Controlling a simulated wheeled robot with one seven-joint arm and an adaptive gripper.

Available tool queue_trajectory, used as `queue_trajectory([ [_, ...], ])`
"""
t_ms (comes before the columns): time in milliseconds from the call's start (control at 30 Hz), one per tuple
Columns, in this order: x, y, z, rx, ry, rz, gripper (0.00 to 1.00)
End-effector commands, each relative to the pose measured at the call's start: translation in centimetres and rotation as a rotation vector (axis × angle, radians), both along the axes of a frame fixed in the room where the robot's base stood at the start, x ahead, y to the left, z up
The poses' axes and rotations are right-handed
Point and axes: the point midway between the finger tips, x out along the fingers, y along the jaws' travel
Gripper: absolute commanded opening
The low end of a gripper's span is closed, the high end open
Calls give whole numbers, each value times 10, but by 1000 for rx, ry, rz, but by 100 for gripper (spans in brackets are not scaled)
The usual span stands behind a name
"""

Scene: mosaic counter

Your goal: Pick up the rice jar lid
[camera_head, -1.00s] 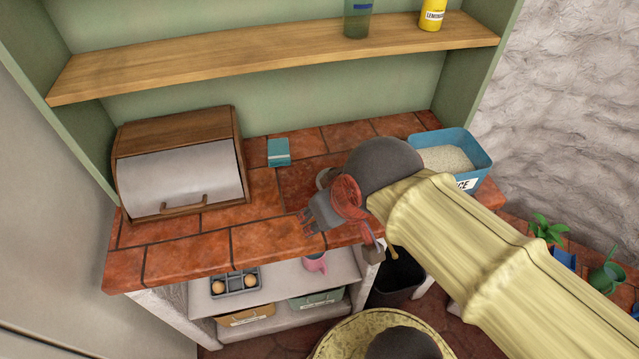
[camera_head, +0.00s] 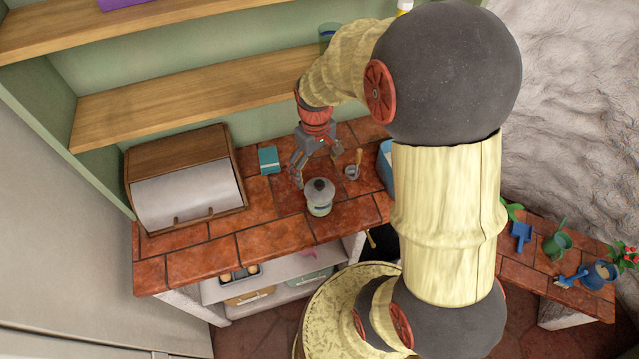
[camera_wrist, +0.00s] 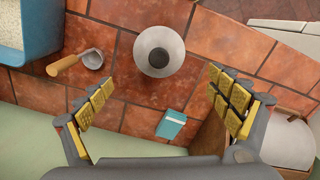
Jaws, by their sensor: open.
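My gripper (camera_head: 316,166) is open and empty, above the counter just behind the jar. In the wrist view its yellow-padded fingers (camera_wrist: 164,104) are wide apart and do not touch the lid.
A scoop with a wooden handle (camera_wrist: 78,63) lies beside the jar, near the blue rice bin (camera_wrist: 29,48). A teal box (camera_head: 269,159) and a wooden bread box (camera_head: 185,183) stand to the left in the head view. The counter's front left is clear.

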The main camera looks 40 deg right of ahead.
Motion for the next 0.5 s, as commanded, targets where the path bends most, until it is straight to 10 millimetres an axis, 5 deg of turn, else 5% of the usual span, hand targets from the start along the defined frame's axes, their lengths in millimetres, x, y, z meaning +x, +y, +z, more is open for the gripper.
queue_trajectory([
  [500, -12, -2, -62, 1, 2, 1, 91],
])
